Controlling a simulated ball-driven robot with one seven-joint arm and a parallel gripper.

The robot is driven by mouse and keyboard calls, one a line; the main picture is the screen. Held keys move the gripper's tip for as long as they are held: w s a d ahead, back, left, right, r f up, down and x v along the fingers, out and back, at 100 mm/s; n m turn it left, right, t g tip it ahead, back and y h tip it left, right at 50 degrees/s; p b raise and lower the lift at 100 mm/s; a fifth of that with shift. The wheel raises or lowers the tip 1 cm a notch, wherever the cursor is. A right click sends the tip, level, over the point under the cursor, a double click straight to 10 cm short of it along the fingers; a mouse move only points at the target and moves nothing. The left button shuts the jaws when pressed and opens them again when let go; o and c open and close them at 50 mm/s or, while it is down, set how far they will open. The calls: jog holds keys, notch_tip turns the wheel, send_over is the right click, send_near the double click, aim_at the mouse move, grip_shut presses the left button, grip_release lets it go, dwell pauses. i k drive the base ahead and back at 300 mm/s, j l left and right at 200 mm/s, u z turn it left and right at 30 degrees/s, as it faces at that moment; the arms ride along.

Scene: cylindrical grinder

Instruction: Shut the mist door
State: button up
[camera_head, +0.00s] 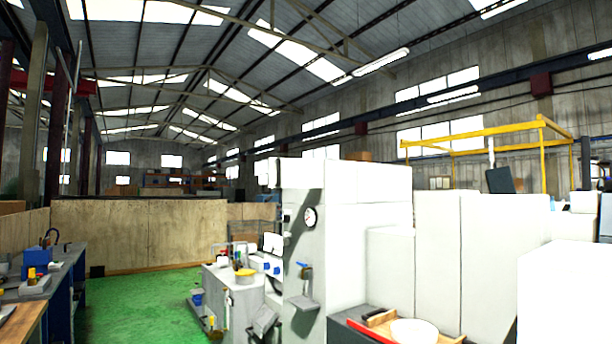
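No mist door can be made out for certain, so I cannot tell whether it is open or shut. A tall pale machine cabinet (345,225) stands at the centre. Its grey left side carries a round gauge (310,218) and a small blue-handled fitting (303,266) above a grey bracket. Lower white panels (437,250) adjoin it on the right, with no clear handle or hinge on them. My gripper is not in view.
Green floor (150,305) is open at the left centre, before a low tan wall (140,235). A workbench (50,285) with tools stands at the left. A grey cabinet (232,300) with small items stands beside the machine. A white round dish (414,332) sits at the bottom right.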

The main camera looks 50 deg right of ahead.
aim_at(283, 172)
jog(key=z, duration=1.1)
jog(key=i+j+u, duration=0.15)
jog(key=i+j, duration=0.45)
jog(key=i, duration=0.1)
